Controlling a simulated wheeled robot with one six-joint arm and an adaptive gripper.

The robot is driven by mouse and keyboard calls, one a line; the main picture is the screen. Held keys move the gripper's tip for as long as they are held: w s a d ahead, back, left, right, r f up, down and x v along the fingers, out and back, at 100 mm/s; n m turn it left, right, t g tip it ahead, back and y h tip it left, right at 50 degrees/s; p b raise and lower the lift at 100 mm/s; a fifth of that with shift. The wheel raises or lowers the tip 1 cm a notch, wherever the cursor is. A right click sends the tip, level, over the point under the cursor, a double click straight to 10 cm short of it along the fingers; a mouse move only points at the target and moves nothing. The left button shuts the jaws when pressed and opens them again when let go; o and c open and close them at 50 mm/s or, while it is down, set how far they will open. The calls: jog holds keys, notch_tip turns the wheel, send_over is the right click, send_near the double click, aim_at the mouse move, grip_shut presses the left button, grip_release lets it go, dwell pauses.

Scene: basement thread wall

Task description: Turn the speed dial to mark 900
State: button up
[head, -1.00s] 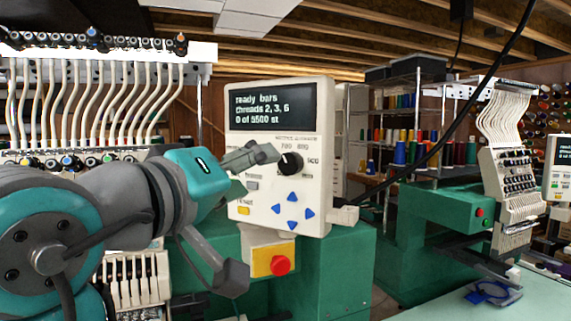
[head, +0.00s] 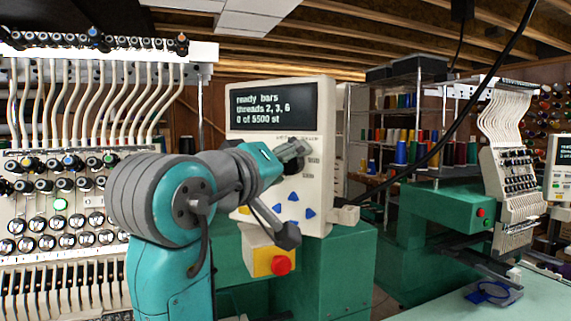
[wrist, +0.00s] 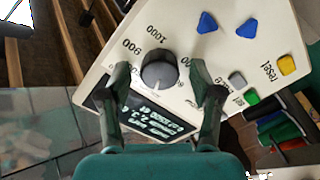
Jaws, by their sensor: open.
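The speed dial (wrist: 158,70) is a dark round knob on a cream control panel (head: 325,115). In the wrist view it sits between my two open fingers, with visible gaps at its sides. Marks 900 and 1000 show to its upper left; another mark by the right finger is partly covered. In the head view my gripper (head: 298,152) is in front of the panel and hides the dial. The display (head: 272,104) reads "ready bars".
Blue arrow buttons (head: 293,197) lie below the dial. Grey, green and yellow buttons (wrist: 287,65) are beside the right finger in the wrist view. A red stop button (head: 281,265) on a yellow box is below the panel. Threaded needle heads (head: 65,190) stand at left.

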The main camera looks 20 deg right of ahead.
jog(key=c, duration=1.1)
jog(key=shift+c, duration=0.2)
jog(key=shift+m, duration=0.3)
jog(key=m, duration=0.4)
jog(key=shift+m, duration=0.3)
jog(key=m, duration=0.5)
jog(key=shift+m, duration=0.3)
jog(key=m, duration=0.5)
jog(key=shift+s, duration=0.1)
jog(key=m, duration=0.5)
jog(key=shift+d+m, duration=0.1)
jog(key=shift+m, duration=0.2)
